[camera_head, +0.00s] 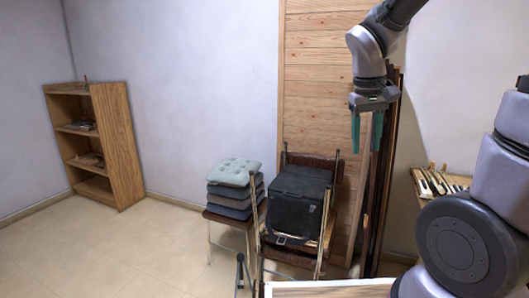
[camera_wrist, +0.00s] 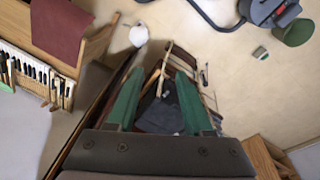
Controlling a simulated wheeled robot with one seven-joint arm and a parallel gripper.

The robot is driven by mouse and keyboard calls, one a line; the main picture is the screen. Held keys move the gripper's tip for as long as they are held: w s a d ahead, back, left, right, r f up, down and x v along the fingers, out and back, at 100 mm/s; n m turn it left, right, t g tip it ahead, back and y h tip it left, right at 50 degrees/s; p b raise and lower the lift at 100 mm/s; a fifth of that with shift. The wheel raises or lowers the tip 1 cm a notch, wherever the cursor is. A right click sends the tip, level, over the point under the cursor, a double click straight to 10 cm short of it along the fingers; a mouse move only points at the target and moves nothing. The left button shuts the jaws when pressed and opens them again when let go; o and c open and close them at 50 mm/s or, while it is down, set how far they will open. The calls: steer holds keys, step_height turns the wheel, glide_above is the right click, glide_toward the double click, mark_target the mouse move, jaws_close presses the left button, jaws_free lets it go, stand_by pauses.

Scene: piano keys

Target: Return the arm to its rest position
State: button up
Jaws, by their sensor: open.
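My gripper (camera_head: 367,132) hangs from my arm in the upper right of the head view, with its two green fingers pointing down. The fingers are apart and nothing is between them. In the wrist view the gripper (camera_wrist: 160,100) also shows open and empty, with chairs and a dark case beyond the fingers. My arm's larger grey links fill the right side of the head view. The gripper is in the air, in front of the wooden panel and tall dark boards in the picture.
A chair with stacked cushions (camera_head: 234,185) and a black case (camera_head: 297,200) on another chair stand below the gripper. A wooden shelf (camera_head: 112,140) stands at left. Piano keys (camera_head: 440,184) show at right and in the wrist view (camera_wrist: 30,68). The left floor is clear.

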steer(key=s+r+m+t+y, duration=0.3)
steer(key=s+r+m+t, duration=0.2)
steer(key=r, duration=0.6)
steer(key=shift+s+r+t, duration=0.25)
steer(key=shift+s+t, duration=0.25)
steer(key=shift+s, duration=0.75)
steer(key=shift+w, duration=0.1)
